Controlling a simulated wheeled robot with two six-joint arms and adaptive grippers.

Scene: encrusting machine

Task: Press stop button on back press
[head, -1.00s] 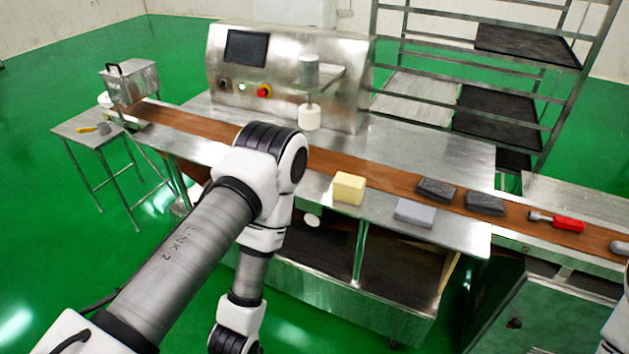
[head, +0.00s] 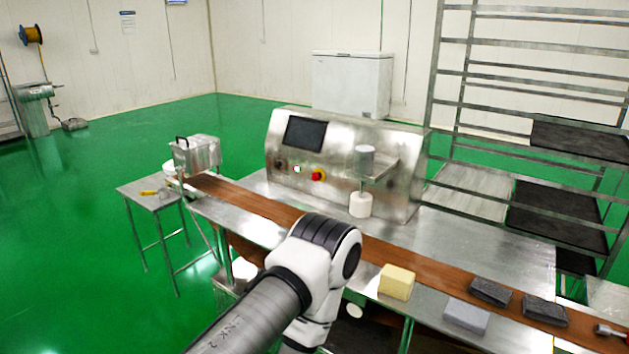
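The steel back press (head: 345,165) stands behind the brown conveyor belt (head: 260,207). Its front panel has a dark screen (head: 305,133), a dark knob (head: 279,164), a small pale lit button (head: 297,168) and a red button on a yellow base (head: 318,174). A white cylindrical press head (head: 360,204) hangs at its right side over the belt's far edge. My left arm reaches up from the bottom of the head view, in front of the belt, with its elbow below the panel.
A small steel table (head: 150,203) and a metal box (head: 196,154) are at left. A tray rack (head: 530,110) stands behind at right.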

